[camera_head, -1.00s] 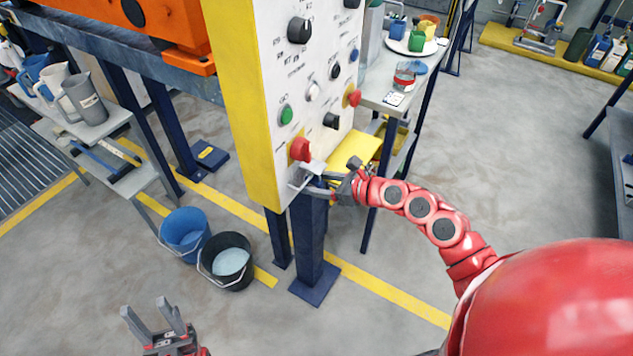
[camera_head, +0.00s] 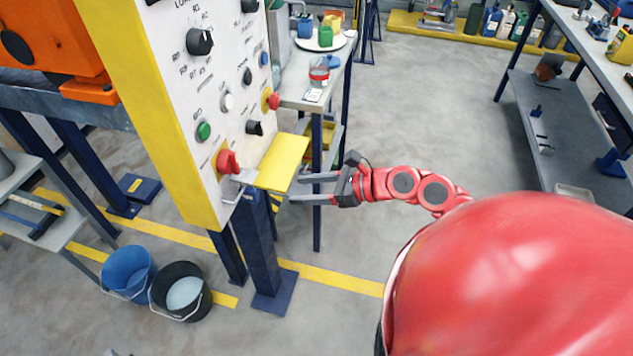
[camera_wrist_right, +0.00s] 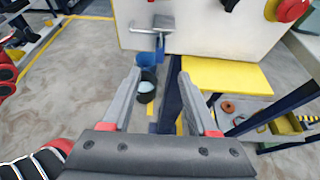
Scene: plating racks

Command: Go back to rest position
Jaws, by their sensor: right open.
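My right gripper (camera_head: 312,188) is open and empty, to the right of the white control panel (camera_head: 215,75) and in front of the yellow flap (camera_head: 282,162) at its lower edge. In the right wrist view its two fingers (camera_wrist_right: 155,98) are spread with nothing between them. A small metal latch or handle (camera_wrist_right: 152,25) on the panel's lower edge lies ahead of the fingers, apart from them. My left gripper does not show clearly; only a tiny grey tip is at the bottom edge of the head view.
A blue bucket (camera_head: 128,270) and a black bucket (camera_head: 181,290) stand on the floor left of the panel's blue post (camera_head: 257,250). A side table (camera_head: 300,95) with containers stands behind. A grey shelf unit (camera_head: 560,120) is at the right. The floor between is clear.

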